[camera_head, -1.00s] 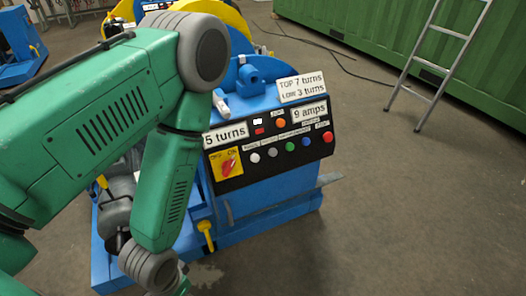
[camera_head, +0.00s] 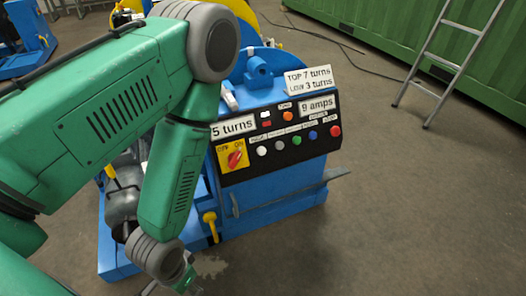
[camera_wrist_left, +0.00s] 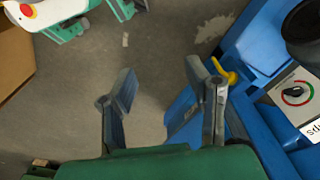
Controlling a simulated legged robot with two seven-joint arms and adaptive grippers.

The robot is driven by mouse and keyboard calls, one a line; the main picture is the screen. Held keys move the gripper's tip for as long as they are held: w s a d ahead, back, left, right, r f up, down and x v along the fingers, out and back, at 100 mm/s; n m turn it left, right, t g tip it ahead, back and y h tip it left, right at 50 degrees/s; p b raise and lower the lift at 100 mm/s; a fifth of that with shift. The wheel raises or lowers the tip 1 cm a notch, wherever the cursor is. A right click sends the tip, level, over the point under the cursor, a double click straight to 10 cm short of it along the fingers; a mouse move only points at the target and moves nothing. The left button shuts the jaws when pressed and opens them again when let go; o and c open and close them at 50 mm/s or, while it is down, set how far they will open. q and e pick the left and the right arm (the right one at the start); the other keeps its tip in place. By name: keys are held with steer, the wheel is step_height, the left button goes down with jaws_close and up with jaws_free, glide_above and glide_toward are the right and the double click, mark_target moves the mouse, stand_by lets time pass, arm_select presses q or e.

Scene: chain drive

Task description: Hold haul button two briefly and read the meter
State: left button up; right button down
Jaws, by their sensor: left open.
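The black control panel (camera_head: 270,166) on the blue machine carries a row of buttons: white (camera_head: 262,151), grey (camera_head: 279,146), green (camera_head: 297,141), blue (camera_head: 313,135) and red (camera_head: 335,131), with an orange one (camera_head: 288,116) above. The small button labels are too blurred to read. A dial with a red and green ring (camera_wrist_left: 296,93) shows in the left wrist view. My left gripper (camera_wrist_left: 160,80) is open and empty, low in front of the machine, apart from the buttons. My right gripper is out of view.
A yellow switch (camera_head: 222,158) with a red knob sits at the panel's left. A yellow lever (camera_head: 210,226) and a grey bar (camera_head: 295,193) lie below the panel. A ladder (camera_head: 447,62) leans by a green container (camera_head: 400,30).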

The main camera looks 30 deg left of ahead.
arm_select(q)
jaws_close()
stand_by(1.0)
